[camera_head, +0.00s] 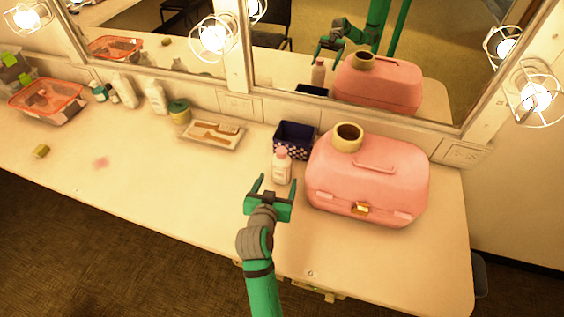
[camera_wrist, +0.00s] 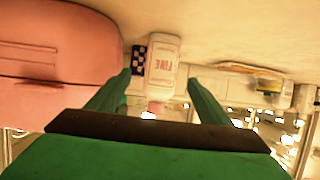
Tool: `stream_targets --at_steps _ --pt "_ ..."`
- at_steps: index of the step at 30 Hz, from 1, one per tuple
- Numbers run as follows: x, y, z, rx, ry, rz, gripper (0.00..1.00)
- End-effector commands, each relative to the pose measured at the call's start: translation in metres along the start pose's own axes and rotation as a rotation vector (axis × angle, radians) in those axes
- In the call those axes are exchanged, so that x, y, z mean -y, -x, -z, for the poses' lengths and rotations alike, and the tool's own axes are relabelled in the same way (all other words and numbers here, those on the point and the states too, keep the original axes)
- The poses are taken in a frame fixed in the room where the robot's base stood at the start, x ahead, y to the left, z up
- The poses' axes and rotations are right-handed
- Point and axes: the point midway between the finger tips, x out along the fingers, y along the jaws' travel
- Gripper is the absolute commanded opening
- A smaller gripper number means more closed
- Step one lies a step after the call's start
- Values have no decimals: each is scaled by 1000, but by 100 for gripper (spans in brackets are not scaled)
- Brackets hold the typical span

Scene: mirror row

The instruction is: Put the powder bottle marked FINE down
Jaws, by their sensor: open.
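The powder bottle marked FINE (camera_head: 281,167) is white with a pink cap and stands upright on the counter, just left of the pink case. In the wrist view the bottle (camera_wrist: 162,62) appears upside down, with its FINE label facing me, between and beyond my fingers. My gripper (camera_head: 274,184) is open, its green fingers on the near side of the bottle. The fingers (camera_wrist: 158,92) show a gap on both sides of the bottle in the wrist view. I cannot tell whether the fingertips reach around it.
The pink case (camera_head: 366,184) stands close on the right, with a yellow ring-shaped thing (camera_head: 348,137) on top. A dark blue box (camera_head: 294,140) is behind the bottle. A tray with brushes (camera_head: 212,132) lies further left. The front left counter is mostly clear. Mirrors line the back.

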Motion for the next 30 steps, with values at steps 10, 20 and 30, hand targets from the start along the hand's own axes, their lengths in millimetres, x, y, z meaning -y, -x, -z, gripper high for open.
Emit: stream_targets --at_steps 10,20,30 --pt "5 -43 0 0 2 7 73" --pt "1 -77 -1 0 0 2 73" --pt "1 -98 -1 -1 0 3 73"
